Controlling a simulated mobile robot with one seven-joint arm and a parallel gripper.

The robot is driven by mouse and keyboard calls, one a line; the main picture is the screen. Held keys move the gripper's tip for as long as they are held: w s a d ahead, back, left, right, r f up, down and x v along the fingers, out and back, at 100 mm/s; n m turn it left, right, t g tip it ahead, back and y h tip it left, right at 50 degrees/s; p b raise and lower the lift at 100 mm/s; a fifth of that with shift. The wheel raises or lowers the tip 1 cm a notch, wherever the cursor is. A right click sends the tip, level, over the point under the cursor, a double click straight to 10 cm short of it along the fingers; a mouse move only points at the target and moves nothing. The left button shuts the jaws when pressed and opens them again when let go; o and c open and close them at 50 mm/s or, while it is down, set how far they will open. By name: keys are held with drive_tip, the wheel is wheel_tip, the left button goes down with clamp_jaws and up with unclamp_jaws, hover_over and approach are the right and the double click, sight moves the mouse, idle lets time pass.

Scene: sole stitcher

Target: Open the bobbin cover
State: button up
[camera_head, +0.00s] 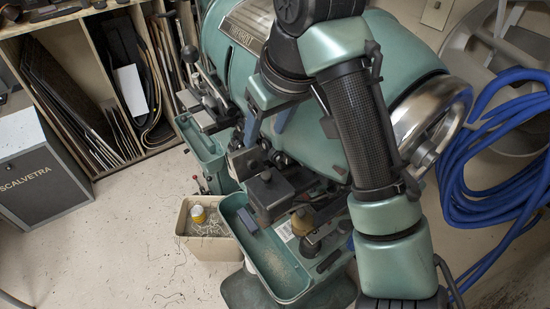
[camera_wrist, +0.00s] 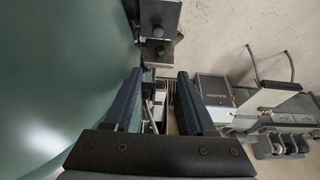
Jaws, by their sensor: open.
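The sole stitcher (camera_head: 235,45) is a large green machine in the head view. Dark metal blocks and a plate with a round knob (camera_head: 266,176) sit on its front, above a green tray. I cannot tell for sure which part is the bobbin cover. In the wrist view, two dark plates with round knobs (camera_wrist: 158,31) stand just beyond the fingertips, toward the top. My gripper (camera_wrist: 160,74) is open, with its two dark blue fingers apart and nothing held between them. A narrow metal part shows behind the gap. My arm hides much of the machine's front in the head view.
A green tray (camera_head: 293,288) with a blue block (camera_head: 247,219) is below the machine's front. A beige bin (camera_head: 208,247) stands beside it. A chrome handwheel (camera_head: 440,120) and coiled blue hose (camera_head: 480,190) are at right. The machine's curved body (camera_wrist: 60,80) fills the wrist view's left.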

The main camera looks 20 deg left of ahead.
sight(253, 163)
drive_tip(key=x, duration=1.2)
drive_tip(key=shift+a+f+p, duration=0.15)
drive_tip(key=shift+p, duration=0.25)
drive_tip(key=shift+c, duration=0.3)
clamp_jaws()
